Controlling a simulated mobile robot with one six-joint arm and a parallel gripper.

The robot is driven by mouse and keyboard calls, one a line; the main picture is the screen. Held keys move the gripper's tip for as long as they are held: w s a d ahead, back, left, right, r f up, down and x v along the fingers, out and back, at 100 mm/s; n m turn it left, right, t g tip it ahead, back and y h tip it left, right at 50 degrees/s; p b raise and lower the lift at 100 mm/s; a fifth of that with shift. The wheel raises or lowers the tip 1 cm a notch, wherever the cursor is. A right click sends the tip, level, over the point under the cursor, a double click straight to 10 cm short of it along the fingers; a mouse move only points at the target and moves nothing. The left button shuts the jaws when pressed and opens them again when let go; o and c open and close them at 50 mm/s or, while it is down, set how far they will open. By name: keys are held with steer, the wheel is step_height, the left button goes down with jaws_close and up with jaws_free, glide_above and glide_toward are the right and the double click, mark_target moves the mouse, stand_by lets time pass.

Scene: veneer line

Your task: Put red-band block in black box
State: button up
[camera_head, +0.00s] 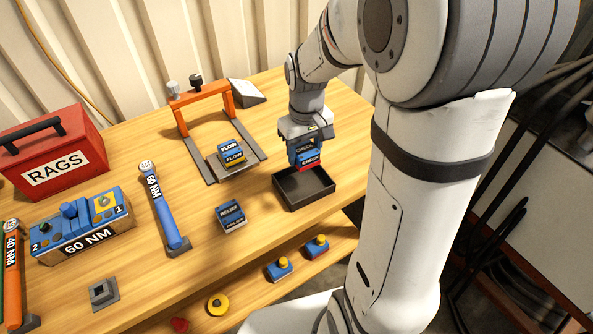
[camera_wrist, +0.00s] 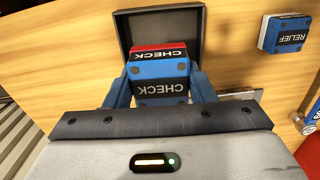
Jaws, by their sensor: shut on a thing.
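The red-band block (camera_head: 310,158) is blue with CHECK labels and a red band along its lower edge. My gripper (camera_head: 306,154) is shut on it, pointing down, with its fingers on either side. In the wrist view the block (camera_wrist: 160,80) sits between the two blue fingers, its red band facing the box. The black box (camera_head: 304,200) is open-topped and stands near the table's front right edge. The block hangs over its back part, seemingly above the rim; the exact gap is unclear.
A FLOW block (camera_head: 232,154) lies on a plate by an orange frame (camera_head: 203,97) left of the box. A RELIEF block (camera_head: 231,216) lies on the table left of the box. Blue torque tool (camera_head: 164,210), 60 NM case (camera_head: 80,228) and red RAGS box (camera_head: 52,158) stand farther left.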

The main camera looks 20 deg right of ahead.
mark_target(303, 186)
step_height(303, 186, down, 9)
steer(key=shift+f, duration=0.1)
stand_by(0.3)
steer(key=shift+s+f, duration=0.1)
steer(key=o, duration=1.3)
step_height(303, 186, up, 11)
steer(key=shift+s+r, duration=0.1)
steer(key=shift+r, duration=0.55)
steer(key=s+r+m+t, duration=0.1)
steer(key=s, duration=0.3)
steer(key=s+r+m+t, duration=0.1)
steer(key=s+r, duration=0.1)
steer(key=s, duration=0.3)
steer(key=s+r+t, duration=0.1)
steer(key=s+r, duration=0.1)
steer(key=s, duration=0.3)
steer(key=shift+a+r+m, duration=0.25)
steer(key=shift+m, duration=0.15)
